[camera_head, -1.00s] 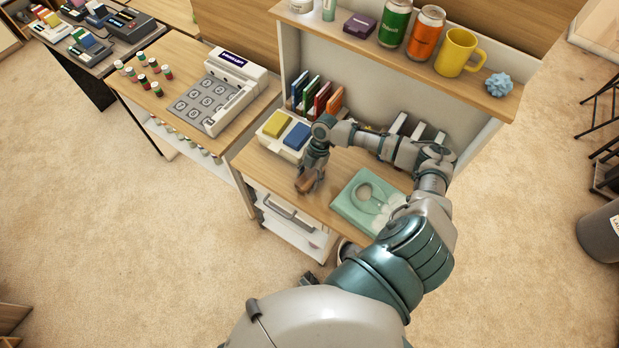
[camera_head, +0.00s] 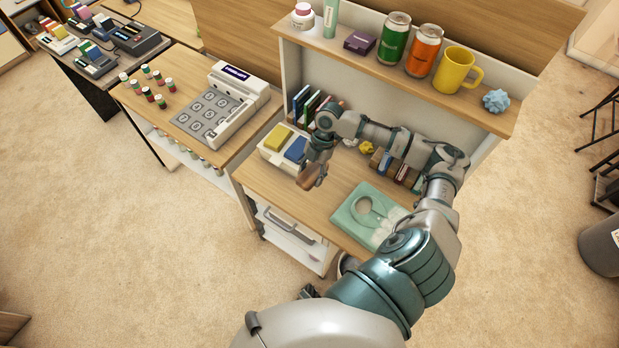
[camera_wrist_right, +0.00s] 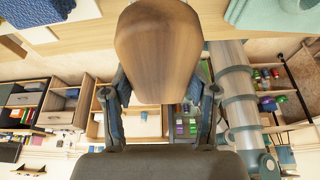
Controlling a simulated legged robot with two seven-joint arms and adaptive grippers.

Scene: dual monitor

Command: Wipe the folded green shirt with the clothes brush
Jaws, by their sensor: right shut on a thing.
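The folded green shirt (camera_head: 343,216) lies flat on the lower wooden desk, with a pale round shape on its top. My right gripper (camera_head: 318,165) is shut on the clothes brush (camera_head: 311,178), which has a brown wooden back. The brush is to the left of the shirt and apart from it, seemingly above the desk. In the right wrist view the brush (camera_wrist_right: 158,50) sits between the fingers, and its bristles are hidden. A corner of the shirt (camera_wrist_right: 262,12) shows at the upper right there. I cannot make out my left gripper.
A white tray with yellow and blue pads (camera_head: 282,142) stands behind and left of the brush. Cans and a yellow mug (camera_head: 453,70) are on the shelf above. Bare desk (camera_head: 280,190) lies left of the shirt.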

